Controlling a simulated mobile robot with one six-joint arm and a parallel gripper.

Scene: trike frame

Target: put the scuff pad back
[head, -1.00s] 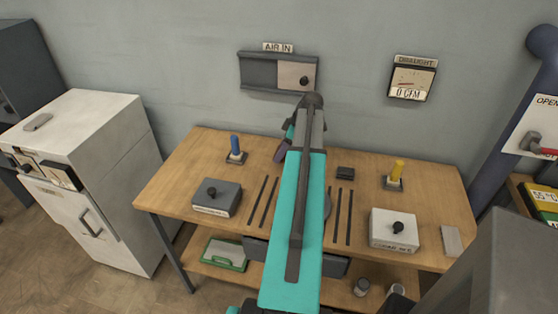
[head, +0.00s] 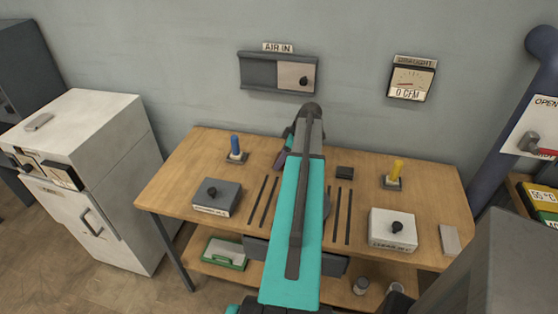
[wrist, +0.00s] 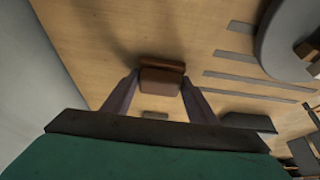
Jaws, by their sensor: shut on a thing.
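My gripper (wrist: 160,92) is shut on a brown block, which looks like the scuff pad (wrist: 161,82). The pad sits between the two fingertips in the wrist view, over bare wooden bench top (wrist: 100,30). I cannot tell whether it touches the wood. In the head view my arm hides the pad and most of the gripper; one finger (head: 281,159) shows at the back middle of the bench.
Blue (head: 235,147) and yellow (head: 397,170) pegs stand on the bench. A grey box (head: 216,197), a white box (head: 393,230) and a small dark block (head: 345,172) are also there. Dark strips flank my arm. The wall is close behind.

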